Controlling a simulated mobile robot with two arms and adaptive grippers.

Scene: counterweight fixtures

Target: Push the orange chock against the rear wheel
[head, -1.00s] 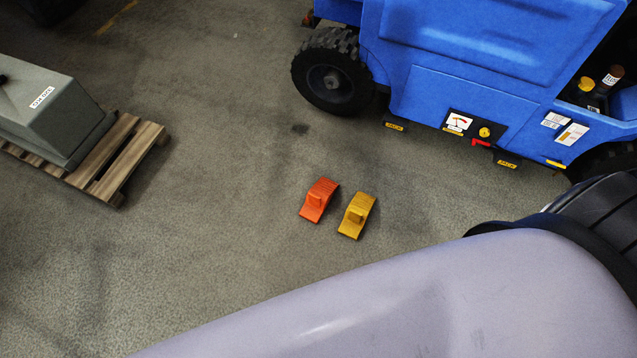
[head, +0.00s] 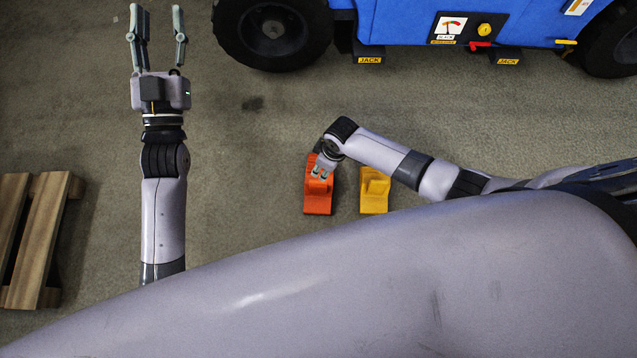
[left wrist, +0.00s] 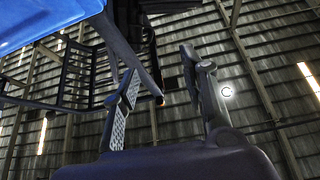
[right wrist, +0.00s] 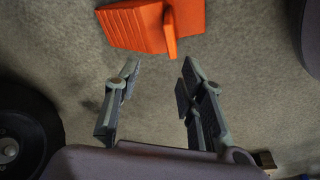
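The orange chock (head: 318,197) lies on the concrete floor, apart from the black wheel (head: 272,28) of the blue machine. My right gripper (head: 321,172) is over the chock in the head view, covering part of it. In the right wrist view, my right gripper (right wrist: 162,65) has its fingers spread with nothing between them. The orange chock (right wrist: 140,28), with its upright grip, lies beyond the fingertips there. My left gripper (head: 157,10) is open and empty, well left of the chock, left of the wheel. The left wrist view shows its spread fingers (left wrist: 158,70) against the ceiling.
A yellow chock (head: 374,190) lies close to the right of the orange one. The blue machine (head: 400,18) stands at the top, with jack labels along its lower edge. A wooden pallet (head: 42,240) is at the left. Floor between chock and wheel looks clear.

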